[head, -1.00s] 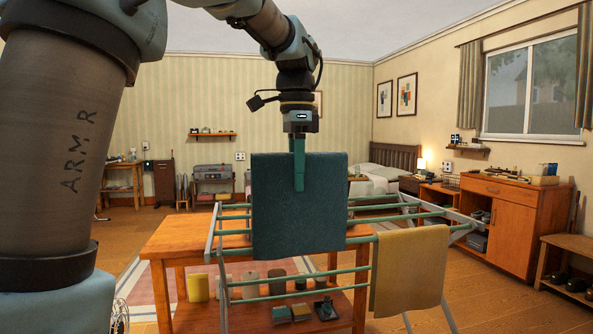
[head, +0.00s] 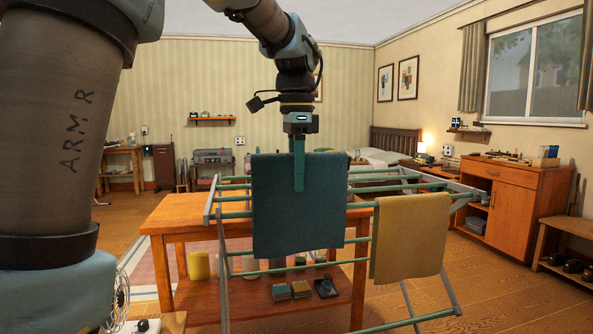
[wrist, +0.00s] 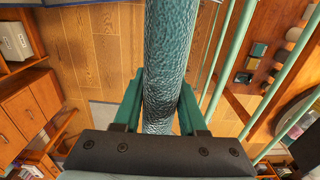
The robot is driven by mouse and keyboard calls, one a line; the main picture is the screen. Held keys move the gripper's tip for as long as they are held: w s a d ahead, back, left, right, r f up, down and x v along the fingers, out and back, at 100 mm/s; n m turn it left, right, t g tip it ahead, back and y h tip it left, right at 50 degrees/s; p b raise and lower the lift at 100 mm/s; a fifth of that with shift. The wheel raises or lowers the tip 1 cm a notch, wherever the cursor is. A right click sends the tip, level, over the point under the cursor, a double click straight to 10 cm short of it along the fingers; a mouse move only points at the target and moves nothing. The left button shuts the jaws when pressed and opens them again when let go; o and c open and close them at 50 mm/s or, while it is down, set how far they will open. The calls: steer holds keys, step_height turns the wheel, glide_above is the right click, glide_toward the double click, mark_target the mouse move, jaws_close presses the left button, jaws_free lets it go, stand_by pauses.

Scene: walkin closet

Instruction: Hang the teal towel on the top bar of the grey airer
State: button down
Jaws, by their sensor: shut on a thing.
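The teal towel (head: 300,225) hangs folded from my gripper (head: 299,188), whose fingers are shut on it near its top edge. In the wrist view the towel (wrist: 166,60) runs as a narrow fold between the two fingers (wrist: 160,112). The grey airer (head: 222,262), with its green bars, stands around and behind the towel. The towel's top edge is above the airer's upper bars in the head view, and its front panel covers their middle parts. In the wrist view, bars (wrist: 222,62) run alongside on the right. Whether a bar lies inside the fold is hidden.
A yellow towel (head: 410,238) hangs on the airer's right side. A wooden table (head: 185,225) with a lower shelf of small items stands behind the airer. A wooden cabinet (head: 515,210) and a low shoe bench (head: 565,240) stand at the right. Floor shows between them.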

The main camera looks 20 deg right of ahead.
mark_target(296, 221)
steer(key=shift+f+b, duration=2.7)
steer(key=shift+f, duration=2.3)
steer(key=shift+c, duration=1.9)
jaws_free()
